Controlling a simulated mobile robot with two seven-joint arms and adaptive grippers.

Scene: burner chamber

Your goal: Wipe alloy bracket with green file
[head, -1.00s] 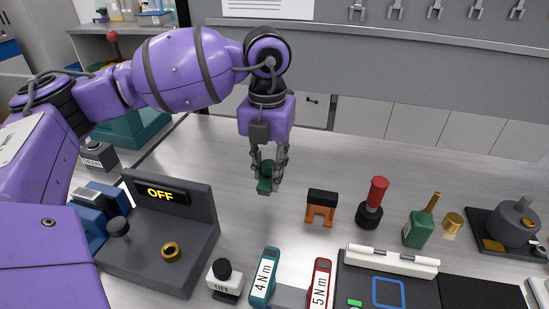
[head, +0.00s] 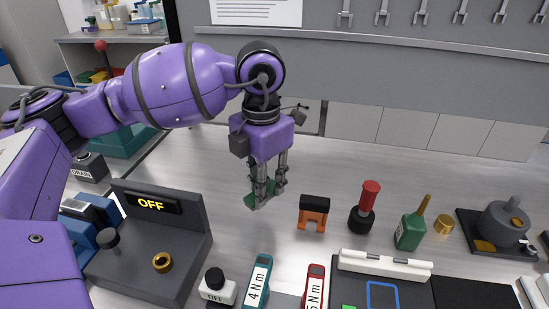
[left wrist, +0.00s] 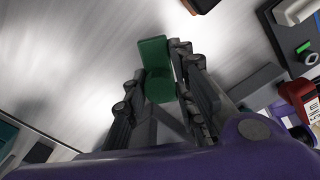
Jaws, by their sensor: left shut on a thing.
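A green block-like piece, which I take as the green file (head: 249,200), is held between the fingers of my left gripper (head: 263,194). The gripper points down over the bare bench, left of an orange and black stand. In the left wrist view the green file (left wrist: 154,66) shows between the two fingers, its flat end sticking out past them. I cannot single out the alloy bracket for certain in either view. My right gripper is not in view.
The orange and black stand (head: 313,213), a red-handled tool (head: 364,206) and a green bottle (head: 410,231) stand to the right. A dark unit reading OFF (head: 150,240) is at left. Teal (head: 259,282) and red (head: 314,288) torque tools lie in front. The bench behind is clear.

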